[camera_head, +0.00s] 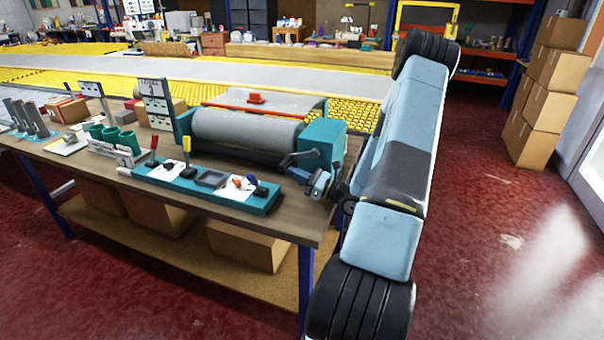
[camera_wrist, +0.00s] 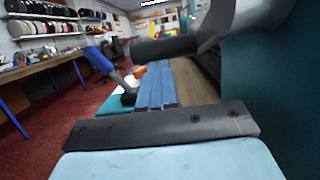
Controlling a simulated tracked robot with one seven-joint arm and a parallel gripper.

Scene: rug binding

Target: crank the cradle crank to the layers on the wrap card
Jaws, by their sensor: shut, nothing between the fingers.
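The cradle is a teal machine with a grey roll (camera_head: 248,131) and a teal end box (camera_head: 323,142) on the bench. The cradle crank (camera_head: 292,159) is on that box; its grey arm (camera_wrist: 228,22) and black handle (camera_wrist: 166,50) show close up in the wrist view. My gripper (camera_head: 318,184) is beside the crank at the bench's right end. Its fingers (camera_wrist: 156,72) are shut and empty, with the handle just beyond them; contact cannot be told. An upright card (camera_head: 157,96), perhaps the wrap card, stands behind the cradle's left end; its print is too small to read.
A teal tray (camera_head: 178,178) with small parts lies along the bench front. Green cups (camera_head: 112,138) and grey tubes (camera_head: 35,120) stand further left. Cardboard boxes (camera_head: 245,246) fill the shelf below. Red floor to the right is open.

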